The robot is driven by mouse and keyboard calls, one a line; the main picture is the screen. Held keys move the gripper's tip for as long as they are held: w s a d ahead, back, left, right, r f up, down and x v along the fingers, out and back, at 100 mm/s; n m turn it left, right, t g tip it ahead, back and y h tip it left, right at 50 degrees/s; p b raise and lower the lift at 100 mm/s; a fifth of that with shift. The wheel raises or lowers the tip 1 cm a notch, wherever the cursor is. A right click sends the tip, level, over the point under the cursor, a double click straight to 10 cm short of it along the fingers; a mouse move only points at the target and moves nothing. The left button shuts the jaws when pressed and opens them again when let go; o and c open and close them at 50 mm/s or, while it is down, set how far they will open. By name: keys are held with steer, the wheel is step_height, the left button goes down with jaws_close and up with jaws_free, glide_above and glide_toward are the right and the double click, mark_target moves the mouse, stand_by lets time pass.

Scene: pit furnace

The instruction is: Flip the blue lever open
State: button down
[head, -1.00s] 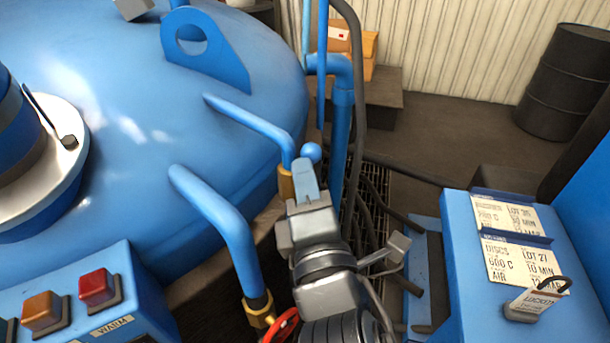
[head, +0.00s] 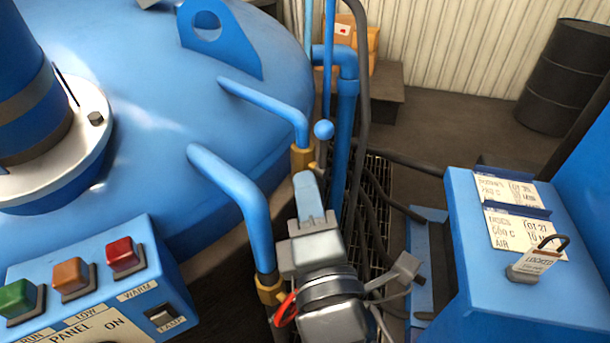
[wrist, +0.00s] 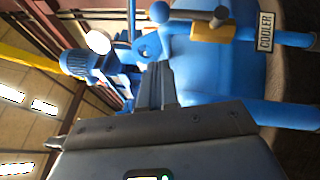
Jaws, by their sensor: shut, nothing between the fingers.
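The blue lever (head: 323,130) has a round ball knob on a short stem beside a brass valve body (head: 302,158) on the far blue pipe. In the wrist view the lever (wrist: 160,12) shows at the top, its arm running to a grey hub by the brass body (wrist: 213,32). A COOLER tag hangs right of it there. My gripper (head: 307,182) is shut and empty, just below the knob in the head picture and apart from it. In the wrist view my fingertips (wrist: 158,68) are together, below the knob.
A second brass fitting (head: 269,290) with a red handle (head: 285,308) sits left of my wrist. The large blue furnace lid (head: 150,110) fills the left. A button panel (head: 100,285) is at lower left. A blue cabinet with a padlock tag (head: 530,263) stands right. Upright pipes and hoses rise behind the lever.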

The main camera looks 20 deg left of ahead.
steer(key=r+v, duration=0.1)
steer(key=v, duration=0.5)
steer(key=shift+f+b, duration=0.35)
steer(key=shift+b, duration=0.05)
steer(key=shift+s, duration=0.1)
steer(key=s+d+f+m+h, duration=0.2)
steer(key=s+d+f+m, duration=0.35)
steer(key=d, duration=0.25)
steer(key=s+d+f+m+h, duration=0.2)
steer(key=s+d+f+m, duration=0.2)
steer(key=d+m, duration=0.25)
steer(key=s+d+m+g+h, duration=0.2)
steer(key=s+d+m+h, duration=0.3)
steer(key=s+d+m, duration=0.8)
steer(key=s, duration=0.3)
steer(key=shift+d+f+m+g, duration=0.15)
steer(key=shift+d+m+g, duration=0.15)
steer(key=shift+m, duration=0.1)
steer(key=shift+s, duration=0.1)
